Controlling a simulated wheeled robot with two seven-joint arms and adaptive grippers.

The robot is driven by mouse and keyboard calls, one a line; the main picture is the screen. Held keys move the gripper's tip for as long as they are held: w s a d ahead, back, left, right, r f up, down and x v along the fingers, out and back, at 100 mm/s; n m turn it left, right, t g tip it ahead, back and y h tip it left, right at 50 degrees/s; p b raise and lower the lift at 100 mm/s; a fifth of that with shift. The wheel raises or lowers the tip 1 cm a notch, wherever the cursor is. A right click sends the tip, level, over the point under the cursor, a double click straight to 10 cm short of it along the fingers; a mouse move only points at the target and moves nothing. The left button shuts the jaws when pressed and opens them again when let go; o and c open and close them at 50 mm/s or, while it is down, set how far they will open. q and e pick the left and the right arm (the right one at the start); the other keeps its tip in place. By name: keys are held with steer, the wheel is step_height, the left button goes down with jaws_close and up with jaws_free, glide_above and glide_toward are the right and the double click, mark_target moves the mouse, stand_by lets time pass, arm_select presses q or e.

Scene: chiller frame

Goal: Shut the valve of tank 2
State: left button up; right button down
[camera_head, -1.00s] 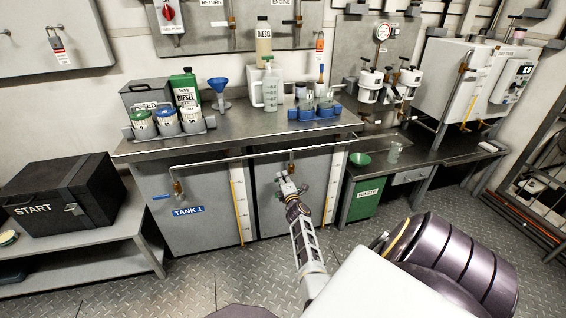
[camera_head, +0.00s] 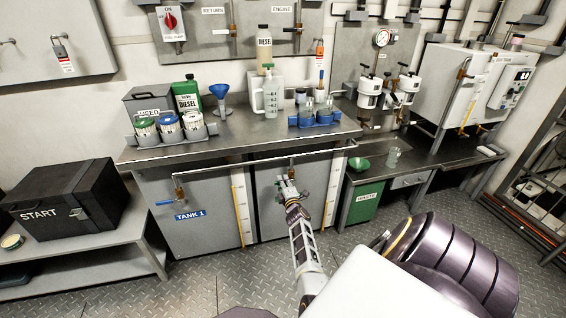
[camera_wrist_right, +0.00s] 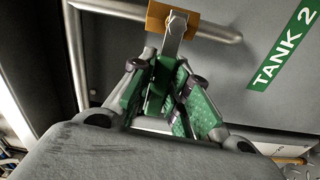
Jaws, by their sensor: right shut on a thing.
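Tank 2 (camera_head: 268,222) is the grey front to the right of tank 1 under the bench. Its green label (camera_wrist_right: 284,45) reads TANK 2 in the right wrist view. The brass valve body (camera_wrist_right: 158,17) sits on a metal pipe at the top of that view. A silver valve lever (camera_wrist_right: 175,38) runs from it down between the green finger pads. My right gripper (camera_head: 288,184) is at this valve and shut on the lever; it also shows in the wrist view (camera_wrist_right: 168,92). The pads hide the lever's lower end. My left gripper is out of view.
Tank 1's valve with a blue handle (camera_head: 164,202) is to the left. A sight gauge (camera_head: 332,192) stands right of the gripper. The green waste bin (camera_head: 362,205) is further right. The steel bench (camera_head: 245,135) overhangs the tanks; the floor before them is clear.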

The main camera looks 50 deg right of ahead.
steer(key=shift+r, duration=0.2)
steer(key=c, duration=1.4)
jaws_free()
steer(key=shift+r, duration=0.1)
